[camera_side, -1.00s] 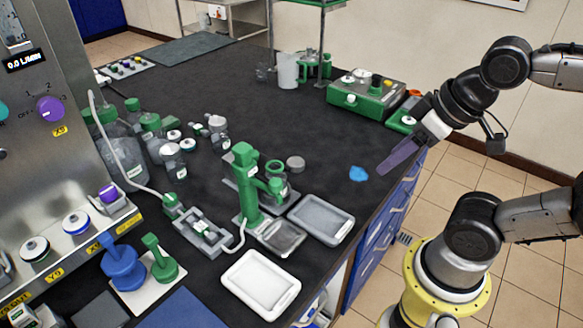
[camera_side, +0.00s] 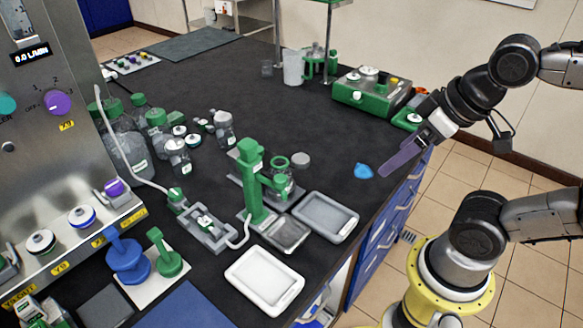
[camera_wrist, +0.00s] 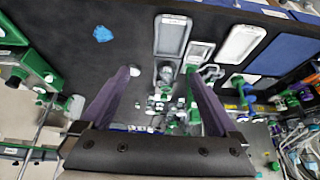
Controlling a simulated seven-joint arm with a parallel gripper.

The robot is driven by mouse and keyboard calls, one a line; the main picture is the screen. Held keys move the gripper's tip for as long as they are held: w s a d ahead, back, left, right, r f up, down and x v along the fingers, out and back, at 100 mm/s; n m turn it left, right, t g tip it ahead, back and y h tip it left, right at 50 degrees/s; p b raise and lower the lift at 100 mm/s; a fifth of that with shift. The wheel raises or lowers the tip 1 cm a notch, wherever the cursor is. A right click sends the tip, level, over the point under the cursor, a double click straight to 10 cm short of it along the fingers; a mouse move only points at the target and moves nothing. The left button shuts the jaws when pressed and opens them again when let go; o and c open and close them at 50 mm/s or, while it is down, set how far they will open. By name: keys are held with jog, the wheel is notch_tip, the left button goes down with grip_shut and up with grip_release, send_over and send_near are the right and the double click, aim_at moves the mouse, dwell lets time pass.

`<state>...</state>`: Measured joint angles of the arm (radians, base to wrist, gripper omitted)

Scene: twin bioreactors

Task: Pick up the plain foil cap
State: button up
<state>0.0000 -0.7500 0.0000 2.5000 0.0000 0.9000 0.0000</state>
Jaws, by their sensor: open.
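A plain grey round cap (camera_side: 300,160), which looks like the foil cap, lies on the dark bench beside a jar with a green ring (camera_side: 280,163). In the wrist view, a pale disc close to the left finger appears to be this cap (camera_wrist: 135,71). My gripper (camera_side: 383,174) is over the right bench edge, well to the right of the cap and apart from it. In the wrist view my gripper (camera_wrist: 158,74) has its two purple fingers spread with nothing held between them.
A blue lump (camera_side: 364,171) lies near my fingertips. A grey tray (camera_side: 353,222), a white tray (camera_side: 294,297) and a green stand (camera_side: 251,185) are in front of and left of the cap. Several bottles (camera_side: 178,155) stand further left. The bench behind the cap is clear.

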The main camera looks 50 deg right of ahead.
notch_tip(320, 180, up, 4)
jog(key=w+m, duration=0.3)
jog(key=m, duration=0.1)
jog(key=m+g+h, duration=0.2)
jog(key=m+g, duration=0.3)
jog(key=m, duration=0.5)
send_over(301, 158)
jog(key=a, duration=0.1)
notch_tip(301, 158, down, 19)
jog(key=shift+a+r, duration=0.1)
jog(key=shift+a, duration=0.05)
jog(key=shift+n, duration=0.3)
jog(key=shift+d+f, duration=0.2)
jog(key=shift+f, duration=0.8)
jog(key=shift+d+f, duration=0.15)
jog(key=shift+f, duration=0.85)
jog(key=shift+d+f, duration=0.2)
jog(key=shift+f, duration=0.8)
jog(key=c, duration=1.4)
